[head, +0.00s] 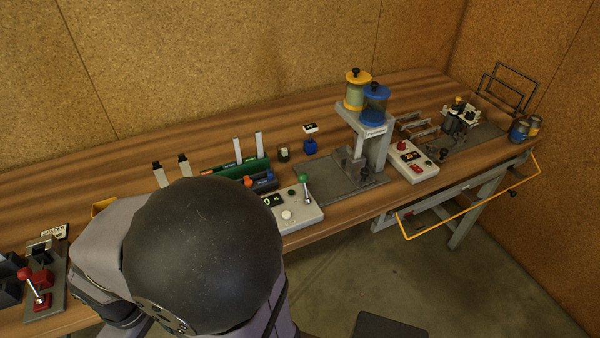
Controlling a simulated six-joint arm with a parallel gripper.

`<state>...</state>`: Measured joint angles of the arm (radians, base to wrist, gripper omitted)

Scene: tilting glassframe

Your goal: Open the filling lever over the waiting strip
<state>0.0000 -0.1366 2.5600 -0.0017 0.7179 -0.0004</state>
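In the head view, a lever with a green knob (303,178) stands upright on a pale control box (290,212) with a small display reading 0. To its right is a filling stand (378,143) carrying a yellow-lidded jar (357,92) and a blue-lidded jar (375,106). A grey base plate (325,182) with small dark fittings lies below the stand. I cannot make out a strip there. Another lever with a red knob (25,272) stands at the far left. My gripper is not visible; my own body hides the bench's front left.
A second control box (413,161) with a red knob stands right of the filling stand. Green and dark racks (240,166) with upright sticks stand at the left, beside small jars (284,153). An orange rail (470,210) juts from the bench's front right. Bare wood lies behind the racks.

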